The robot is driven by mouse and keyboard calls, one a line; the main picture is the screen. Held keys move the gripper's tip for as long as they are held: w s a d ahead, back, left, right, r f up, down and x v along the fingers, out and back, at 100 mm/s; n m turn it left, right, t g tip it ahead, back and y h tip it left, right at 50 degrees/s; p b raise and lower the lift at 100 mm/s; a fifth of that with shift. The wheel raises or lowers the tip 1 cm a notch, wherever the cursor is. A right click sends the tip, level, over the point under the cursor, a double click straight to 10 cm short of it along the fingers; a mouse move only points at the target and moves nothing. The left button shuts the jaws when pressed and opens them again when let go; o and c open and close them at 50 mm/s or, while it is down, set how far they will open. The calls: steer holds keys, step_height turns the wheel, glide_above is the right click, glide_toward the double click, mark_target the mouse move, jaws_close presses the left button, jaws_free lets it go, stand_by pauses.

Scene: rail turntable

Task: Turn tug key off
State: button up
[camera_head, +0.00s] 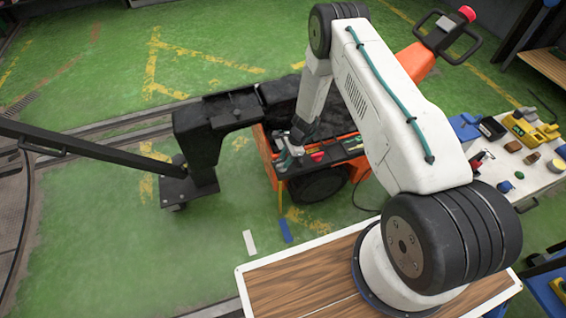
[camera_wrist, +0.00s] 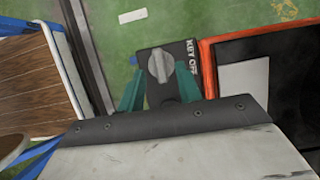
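The orange tug (camera_head: 268,160) stands on the green floor, with a dark control panel along its near top edge. In the wrist view, a grey key knob (camera_wrist: 160,66) sits on a black plate (camera_wrist: 153,95) lettered "KEY OFF" along its right side. My gripper (camera_wrist: 159,80) has its two teal fingers spread, one on each side of the knob, with gaps showing. Whether they reach down to the knob's depth I cannot tell. In the head view my gripper (camera_head: 287,155) is at the panel's left end, and it hides the knob there.
A red button (camera_head: 317,156) is on the panel right of my gripper. A black coupling arm (camera_head: 215,110) and a long bar (camera_head: 90,150) lie left of the tug. A workbench with tools (camera_head: 530,170) stands at the right. Open floor lies left and behind.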

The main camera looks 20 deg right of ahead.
steer(key=shift+x, duration=1.3)
jaws_close()
